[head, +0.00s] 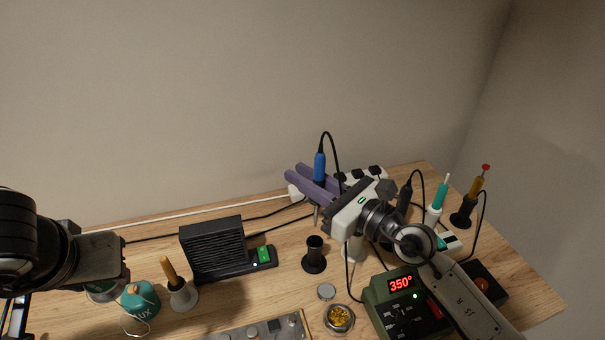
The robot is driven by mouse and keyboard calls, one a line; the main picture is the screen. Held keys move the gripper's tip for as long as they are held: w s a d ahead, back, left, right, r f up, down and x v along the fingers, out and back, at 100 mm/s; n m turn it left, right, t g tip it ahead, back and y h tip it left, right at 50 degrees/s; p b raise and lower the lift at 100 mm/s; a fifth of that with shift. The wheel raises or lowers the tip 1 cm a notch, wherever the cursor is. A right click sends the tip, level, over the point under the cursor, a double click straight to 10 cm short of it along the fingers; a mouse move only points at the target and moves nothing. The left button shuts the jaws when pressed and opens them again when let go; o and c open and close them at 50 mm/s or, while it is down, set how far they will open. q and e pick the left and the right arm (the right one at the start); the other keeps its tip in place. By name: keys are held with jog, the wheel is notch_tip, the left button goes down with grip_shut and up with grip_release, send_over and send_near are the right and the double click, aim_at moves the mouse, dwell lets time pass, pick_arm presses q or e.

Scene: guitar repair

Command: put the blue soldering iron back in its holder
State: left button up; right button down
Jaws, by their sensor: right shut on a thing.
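The blue soldering iron (320,168) stands about upright between the purple fingers of my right gripper (312,188), its black cord looping up and over to the right. A thin grey tip shows below the fingers, above the table. My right gripper is shut on the iron. An empty black cup-shaped holder (314,246) on a round base stands on the table below and nearer than the iron, apart from it. My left gripper (100,262) is at the left edge; its fingers cannot be made out.
A black fume fan (212,250) stands left of the holder. A green station (408,308) reading 350 is at front right. Other tools stand at right, including a teal-handled one (440,195) and a yellow one (474,190). A tin (339,319) and lid (326,291) lie in front.

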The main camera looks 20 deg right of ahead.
aim_at(103, 289)
pick_arm(q)
jog(key=shift+f, duration=0.15)
notch_tip(103, 289, down, 3)
jog(key=b, duration=0.3)
jog(key=shift+f+b, duration=0.7)
jog(key=shift+b, duration=0.15)
jog(key=shift+r+p, duration=0.4)
jog(key=shift+f, duration=0.1)
dwell(0.6)
jog(key=shift+f+b, duration=1.7)
jog(key=shift+b, duration=0.1)
jog(key=shift+f, duration=0.1)
